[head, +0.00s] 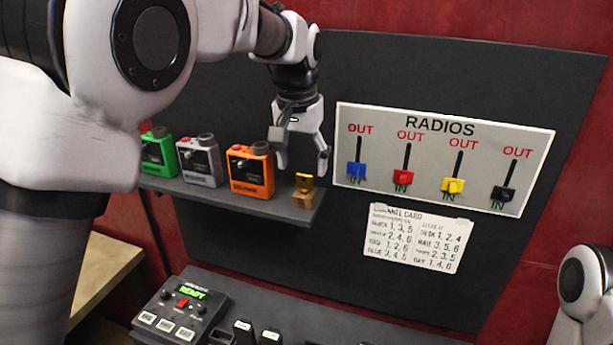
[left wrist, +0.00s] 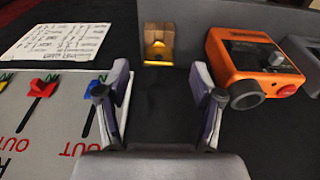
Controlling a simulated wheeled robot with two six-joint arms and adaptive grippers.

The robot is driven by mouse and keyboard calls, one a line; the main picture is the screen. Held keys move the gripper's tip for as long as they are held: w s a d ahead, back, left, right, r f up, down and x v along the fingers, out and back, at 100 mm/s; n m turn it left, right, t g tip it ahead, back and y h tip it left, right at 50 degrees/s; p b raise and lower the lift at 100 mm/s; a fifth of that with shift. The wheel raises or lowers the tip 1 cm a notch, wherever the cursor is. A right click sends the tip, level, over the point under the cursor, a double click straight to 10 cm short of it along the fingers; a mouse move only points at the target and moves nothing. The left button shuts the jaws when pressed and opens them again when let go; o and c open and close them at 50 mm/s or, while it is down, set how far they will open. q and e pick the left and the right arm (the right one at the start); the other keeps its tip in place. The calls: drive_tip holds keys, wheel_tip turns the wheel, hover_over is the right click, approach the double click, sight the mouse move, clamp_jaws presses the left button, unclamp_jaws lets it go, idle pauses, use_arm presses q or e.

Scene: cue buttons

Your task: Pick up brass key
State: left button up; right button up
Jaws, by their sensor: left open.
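The brass key (head: 304,181) is a small golden piece in a brown block-like holder (head: 304,199) at the right end of the grey shelf. In the left wrist view the key (left wrist: 158,50) shows ahead, between and beyond the fingertips. My left gripper (head: 302,164) is open and empty, pointing down just above the key, with no contact that I can see. It also shows in the left wrist view (left wrist: 159,85), its fingers spread wide. My right gripper is not in view; only part of my right arm shows at the right edge.
An orange radio (head: 251,171) stands close left of the key, with grey (head: 201,161) and green (head: 158,152) radios further left. The RADIOS panel (head: 430,128) with coloured sliders and a paper card (head: 418,238) are to the right. A console (head: 182,306) lies below.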

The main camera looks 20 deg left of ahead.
sight(304, 175)
use_arm(q)
drive_tip(key=shift+s+f+p, duration=0.25)
drive_tip(key=shift+f+p, duration=0.5)
drive_tip(key=shift+f, duration=0.5)
drive_tip(key=shift+w+f, duration=0.95)
drive_tip(key=shift+f, duration=0.15)
drive_tip(key=shift+w+f, duration=0.1)
drive_tip(key=shift+w, duration=0.15)
drive_tip(key=c, duration=0.3)
drive_tip(key=shift+s+d+r, duration=0.1)
drive_tip(key=shift+s+r, duration=0.25)
drive_tip(key=shift+s, duration=0.25)
drive_tip(key=c, duration=0.9)
drive_tip(key=shift+w+f, duration=0.15)
drive_tip(key=shift+w, duration=0.1)
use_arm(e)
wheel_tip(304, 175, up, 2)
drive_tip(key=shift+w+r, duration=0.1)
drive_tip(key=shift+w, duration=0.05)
use_arm(q)
drive_tip(key=shift+s, duration=0.15)
